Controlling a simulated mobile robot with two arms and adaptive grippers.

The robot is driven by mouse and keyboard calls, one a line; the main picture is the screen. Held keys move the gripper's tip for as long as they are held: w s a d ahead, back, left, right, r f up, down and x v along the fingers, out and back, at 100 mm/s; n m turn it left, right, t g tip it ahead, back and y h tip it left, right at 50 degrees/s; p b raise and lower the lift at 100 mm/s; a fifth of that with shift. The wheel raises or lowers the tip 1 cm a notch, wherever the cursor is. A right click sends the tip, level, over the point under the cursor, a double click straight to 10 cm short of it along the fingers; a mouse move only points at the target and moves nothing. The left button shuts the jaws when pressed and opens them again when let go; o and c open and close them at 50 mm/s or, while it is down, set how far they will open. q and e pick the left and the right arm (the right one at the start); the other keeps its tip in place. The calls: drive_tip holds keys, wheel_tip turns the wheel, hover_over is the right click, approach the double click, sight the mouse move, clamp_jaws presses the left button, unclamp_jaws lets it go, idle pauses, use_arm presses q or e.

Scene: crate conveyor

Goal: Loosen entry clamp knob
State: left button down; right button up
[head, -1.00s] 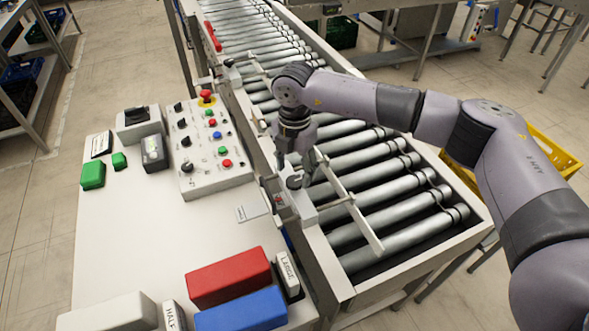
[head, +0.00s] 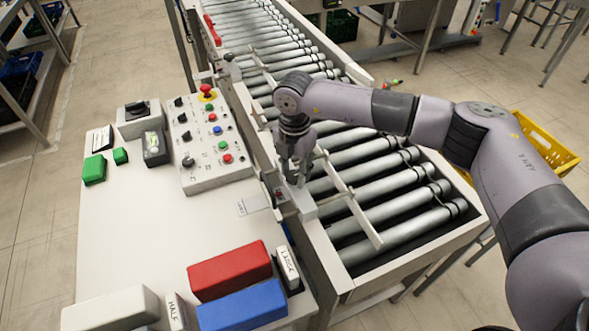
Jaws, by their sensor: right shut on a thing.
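My right gripper (head: 297,178) points down at the near end of the guide rail on the roller conveyor. Its fingers are shut around the dark clamp knob on the white clamp block (head: 301,201). The fingers hide most of the knob, so its turn angle cannot be told. The pale guide rail (head: 350,204) runs from beside the block over the rollers. A second dark knob (head: 228,57) sits at the far end of the rail, clear of the gripper. My left gripper is out of view.
A control panel (head: 210,146) with buttons and a red emergency stop (head: 206,91) stands left of the conveyor. Red (head: 229,271) and blue (head: 242,306) blocks lie on the white table (head: 130,230). A yellow crate (head: 546,142) stands at right.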

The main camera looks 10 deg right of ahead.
drive_tip(key=c, duration=0.4)
drive_tip(key=shift+f+n+b, duration=0.1)
drive_tip(key=shift+n+b, duration=0.3)
drive_tip(key=shift+b, duration=0.3)
drive_tip(key=shift+c, duration=0.2)
drive_tip(key=n+b, duration=0.8)
drive_tip(key=b, duration=0.1)
drive_tip(key=shift+f+b, duration=0.1)
drive_tip(key=shift+b, duration=0.25)
drive_tip(key=n+b, duration=0.3)
drive_tip(key=n, duration=0.1)
drive_tip(key=shift+a+n, duration=0.1)
drive_tip(key=shift+n, duration=0.3)
drive_tip(key=shift+r+n+b, duration=0.15)
drive_tip(key=shift+n+b, duration=0.45)
drive_tip(key=shift+n, duration=0.4)
drive_tip(key=shift+r+n+b, duration=0.1)
drive_tip(key=shift+n+b, duration=0.5)
drive_tip(key=shift+n, duration=0.4)
drive_tip(key=o, duration=1.2)
drive_tip(key=shift+c, duration=0.2)
